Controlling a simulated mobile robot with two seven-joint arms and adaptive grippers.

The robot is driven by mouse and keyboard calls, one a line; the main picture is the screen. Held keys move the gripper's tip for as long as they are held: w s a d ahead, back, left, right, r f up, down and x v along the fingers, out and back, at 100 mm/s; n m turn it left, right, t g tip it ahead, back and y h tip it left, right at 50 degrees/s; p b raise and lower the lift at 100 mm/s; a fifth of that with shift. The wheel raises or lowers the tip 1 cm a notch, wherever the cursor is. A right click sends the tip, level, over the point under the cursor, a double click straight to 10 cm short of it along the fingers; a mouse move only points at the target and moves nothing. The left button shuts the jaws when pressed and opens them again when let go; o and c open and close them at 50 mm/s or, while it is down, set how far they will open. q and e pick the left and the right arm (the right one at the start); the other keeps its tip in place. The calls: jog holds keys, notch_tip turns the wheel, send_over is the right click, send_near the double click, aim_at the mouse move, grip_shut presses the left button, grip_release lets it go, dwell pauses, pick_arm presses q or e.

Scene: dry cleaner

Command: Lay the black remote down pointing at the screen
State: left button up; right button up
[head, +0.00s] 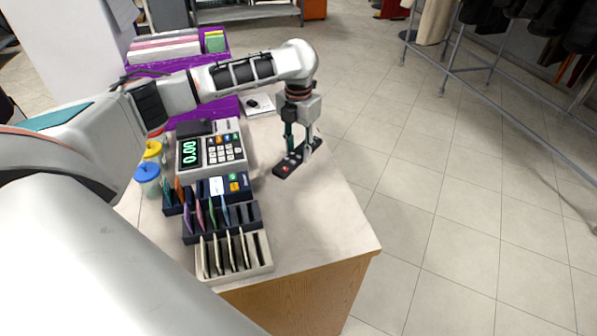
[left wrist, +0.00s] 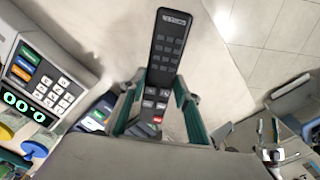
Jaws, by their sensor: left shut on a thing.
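The black remote (head: 285,167) is at the right side of the counter, long and slim with a red button at its near-left end. My left gripper (head: 298,150) comes down over its middle and is shut on it. In the left wrist view the remote (left wrist: 168,45) runs upward between the two fingers (left wrist: 158,88), its red button near the palm. I cannot tell whether it touches the counter. The register's screen (head: 190,151) shows green digits, left of the remote; it also shows in the left wrist view (left wrist: 24,106). My right gripper is out of view.
The cash register (head: 225,150) and the card racks (head: 262,268) fill the counter's left part. Jars with yellow and blue lids (head: 147,173) stand beyond them at left. The counter top (head: 310,215) is bare in front of the remote, up to its right edge.

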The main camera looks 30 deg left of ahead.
aim_at(298, 178)
pick_arm(q)
jog(key=shift+f+b, duration=0.7)
jog(key=shift+f, duration=3.1)
jog(key=shift+f, duration=0.1)
jog(key=o, duration=1.2)
notch_tip(298, 178, up, 12)
jog(key=p, duration=0.2)
jog(key=shift+p, duration=0.35)
jog(key=shift+d, duration=0.1)
